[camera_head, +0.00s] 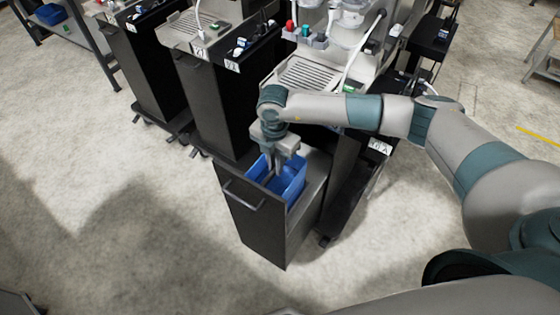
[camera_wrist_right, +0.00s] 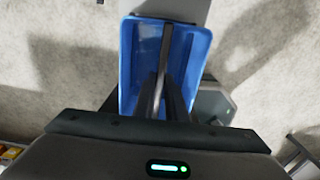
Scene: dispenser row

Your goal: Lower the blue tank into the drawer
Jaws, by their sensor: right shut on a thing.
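The blue tank (camera_head: 292,182) is an open-topped bin, seen in the head view inside the pulled-out black drawer (camera_head: 262,222). Its upper rim shows near the top of the drawer; its lower part is hidden by the drawer's walls. My right gripper (camera_head: 272,176) reaches down from above into the tank's opening. In the right wrist view the blue tank (camera_wrist_right: 196,50) lies beneath the gripper (camera_wrist_right: 165,110), whose dark fingers are shut on a grey bar across the tank's opening. Whether the tank touches the drawer floor is hidden. My left gripper is not in view.
The drawer has a handle (camera_head: 243,196) on its front. Dispensers with drip trays (camera_head: 305,74) stand on dark cabinets behind and to the left. Another blue bin (camera_head: 50,13) is on a shelf at the far left. The floor in front is clear.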

